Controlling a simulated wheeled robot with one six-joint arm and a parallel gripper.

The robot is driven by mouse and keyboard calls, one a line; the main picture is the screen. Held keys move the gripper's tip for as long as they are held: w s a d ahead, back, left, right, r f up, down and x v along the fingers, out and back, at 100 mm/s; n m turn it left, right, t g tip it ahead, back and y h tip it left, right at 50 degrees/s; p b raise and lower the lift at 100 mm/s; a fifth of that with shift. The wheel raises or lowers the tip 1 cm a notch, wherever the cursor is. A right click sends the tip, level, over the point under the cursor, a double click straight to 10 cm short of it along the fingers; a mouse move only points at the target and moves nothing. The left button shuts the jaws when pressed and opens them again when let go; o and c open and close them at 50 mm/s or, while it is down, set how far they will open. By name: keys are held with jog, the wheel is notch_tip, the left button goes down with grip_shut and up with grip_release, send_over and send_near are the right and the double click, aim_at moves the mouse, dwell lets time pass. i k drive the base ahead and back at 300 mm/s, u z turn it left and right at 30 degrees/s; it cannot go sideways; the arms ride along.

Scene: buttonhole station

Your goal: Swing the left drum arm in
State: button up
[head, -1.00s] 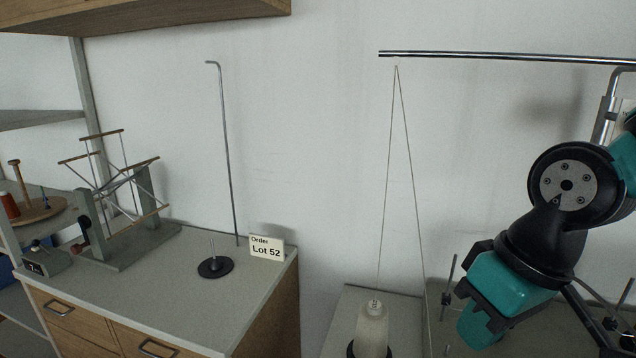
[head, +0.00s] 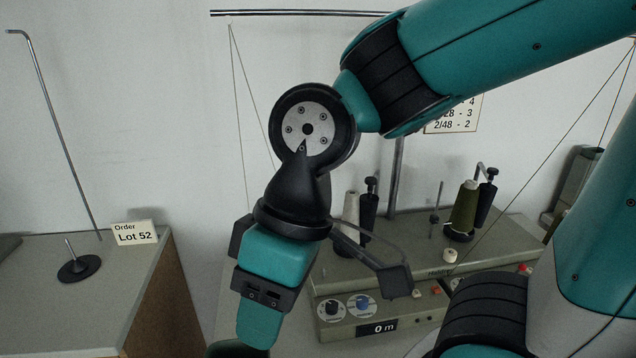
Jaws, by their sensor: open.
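The winding machine (head: 432,268) stands at the right, grey-green, with knobs and a display reading "0 m". At its left unit are a pale cone (head: 350,217) and a black upright piece (head: 369,205). I cannot tell for certain which part is the left drum arm; my wrist and a black bracket cover part of that side. My gripper (head: 262,300), teal and black, hangs in front of the machine's left end, pointing down. It is open and nothing shows held in it. Its fingertips are not clear.
An olive cone (head: 465,208) with a black upright piece (head: 488,188) stands further right on the machine. Threads run down from a metal rail (head: 300,13). At the left, a cabinet top (head: 45,305) bears a black spool stand (head: 78,267) and a "Lot 52" card (head: 135,233).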

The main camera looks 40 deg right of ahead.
aim_at(368, 201)
jog(key=u, duration=0.7)
jog(key=k, duration=0.95)
jog(key=z, duration=1.4)
jog(key=i, duration=0.5)
jog(key=u, duration=0.05)
